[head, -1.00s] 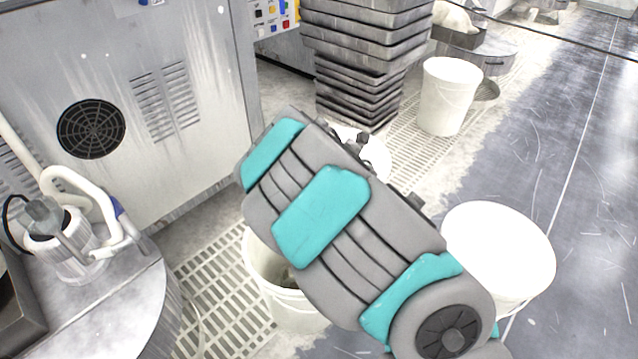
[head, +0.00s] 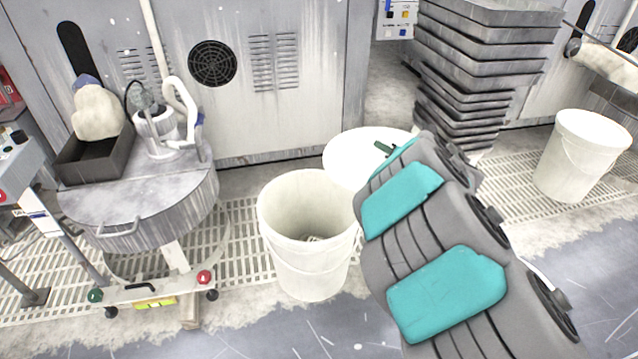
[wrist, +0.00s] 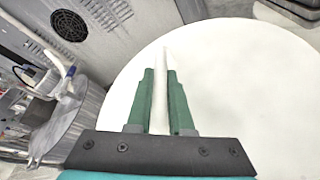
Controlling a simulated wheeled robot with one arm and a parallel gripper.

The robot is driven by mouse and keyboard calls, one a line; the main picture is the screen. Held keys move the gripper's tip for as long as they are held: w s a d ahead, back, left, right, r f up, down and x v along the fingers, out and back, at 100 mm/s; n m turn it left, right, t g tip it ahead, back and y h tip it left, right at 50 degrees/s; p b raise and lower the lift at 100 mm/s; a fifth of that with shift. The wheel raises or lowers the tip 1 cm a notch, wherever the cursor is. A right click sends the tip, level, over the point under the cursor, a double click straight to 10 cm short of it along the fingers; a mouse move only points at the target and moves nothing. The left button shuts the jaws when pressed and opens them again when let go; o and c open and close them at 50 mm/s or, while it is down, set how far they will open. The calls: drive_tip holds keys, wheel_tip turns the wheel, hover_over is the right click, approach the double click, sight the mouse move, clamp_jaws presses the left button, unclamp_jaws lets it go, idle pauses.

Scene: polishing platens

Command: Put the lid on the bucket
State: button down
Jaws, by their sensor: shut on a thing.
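The lid (head: 350,150) is a plain white disc. My gripper (head: 384,149) is shut on it, and its green fingers clasp a thin raised white part of the lid in the wrist view (wrist: 160,75). There the lid (wrist: 240,100) fills the right side. An open white bucket (head: 308,265) stands on the floor, with something greyish at its bottom. In the head view the lid is up and to the right of the bucket's opening, slightly overlapping its rim in the picture. My arm hides the lid's right side.
A round metal polishing platen (head: 135,215) stands left of the bucket, with a dark tray (head: 92,160) on it. A grey machine cabinet (head: 275,120) is behind. Stacked grey trays (head: 490,60) and another white bucket (head: 582,155) are at right. Slatted floor (head: 235,240) lies around.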

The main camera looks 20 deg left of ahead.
sight(337, 152)
drive_tip(key=s+a+n+y, duration=0.1)
drive_tip(key=a, duration=0.2)
drive_tip(key=s+a+f+n+g+b, duration=0.1)
drive_tip(key=a, duration=0.1)
drive_tip(key=s+a+f+n+g+y+b, duration=0.1)
drive_tip(key=a, duration=0.2)
drive_tip(key=shift+a+f+y, duration=0.15)
drive_tip(key=shift+a+y, duration=0.15)
drive_tip(key=shift+a, duration=0.05)
drive_tip(key=s+a+f+n+g+y+b, duration=0.2)
drive_tip(key=s+a+f+n+g, duration=0.15)
drive_tip(key=s+a, duration=0.35)
wheel_tip(337, 152, down, 6)
drive_tip(key=w+b, duration=0.1)
drive_tip(key=b, duration=0.1)
drive_tip(key=shift+w+a, duration=0.15)
drive_tip(key=shift+a, duration=0.1)
drive_tip(key=shift+f, duration=0.35)
drive_tip(key=c, duration=0.7)
unclamp_jaws()
drive_tip(key=shift+c, duration=0.2)
drive_tip(key=shift+d, duration=0.15)
